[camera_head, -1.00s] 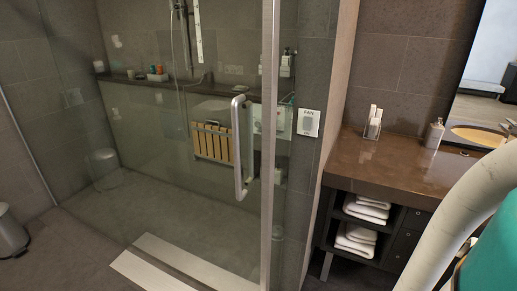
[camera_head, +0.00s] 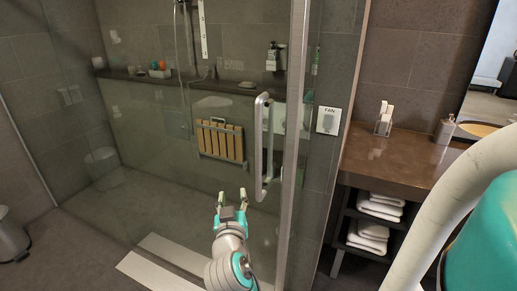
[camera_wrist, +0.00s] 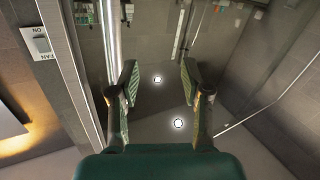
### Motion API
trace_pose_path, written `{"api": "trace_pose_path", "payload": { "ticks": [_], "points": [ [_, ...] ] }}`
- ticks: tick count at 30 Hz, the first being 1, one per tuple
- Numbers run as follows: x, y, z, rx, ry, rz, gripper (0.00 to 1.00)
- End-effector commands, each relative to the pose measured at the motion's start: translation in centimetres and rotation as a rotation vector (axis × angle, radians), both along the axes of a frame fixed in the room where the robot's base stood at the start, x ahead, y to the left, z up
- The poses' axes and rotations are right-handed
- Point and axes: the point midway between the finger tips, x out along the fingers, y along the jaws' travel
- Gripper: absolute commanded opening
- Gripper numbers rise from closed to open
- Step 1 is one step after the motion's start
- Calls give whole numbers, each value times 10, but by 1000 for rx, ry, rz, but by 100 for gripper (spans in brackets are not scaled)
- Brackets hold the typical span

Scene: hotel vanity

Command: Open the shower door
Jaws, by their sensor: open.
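The shower door is a clear glass panel (camera_head: 150,205) with a metal edge frame (camera_head: 294,120). Its vertical silver bar handle (camera_head: 261,150) stands beside that frame. My gripper (camera_head: 232,194) points up toward the door, low and left of the handle in the head view. Its fingers are apart and nothing is between them. In the wrist view my gripper (camera_wrist: 160,80) also shows open and empty. A bright vertical metal strip (camera_wrist: 112,40) is left of the fingers there; I cannot tell whether it is the handle or the frame. The door looks closed.
A fan switch plate (camera_head: 328,121) is on the wall right of the door. A brown vanity counter (camera_head: 400,160) with towels below stands at the right. A bin (camera_head: 10,236) is at the left edge. A slatted wooden seat (camera_head: 220,140) is behind the glass.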

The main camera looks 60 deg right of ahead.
Motion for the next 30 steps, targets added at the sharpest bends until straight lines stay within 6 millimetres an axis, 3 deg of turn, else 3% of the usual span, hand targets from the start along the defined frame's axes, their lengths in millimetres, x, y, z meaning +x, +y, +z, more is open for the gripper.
{"api": "trace_pose_path", "payload": {
  "ticks": [1, 3, 10, 17, 30],
  "points": [
    [0, -13, 20, 2, -35, -53, 48],
    [-5, -27, 39, 9, -70, -120, 48],
    [-18, -53, 78, 33, -151, -261, 48],
    [-18, -67, 84, 37, -167, -289, 48],
    [1, -137, 84, 38, -166, -287, 48]
  ]
}}
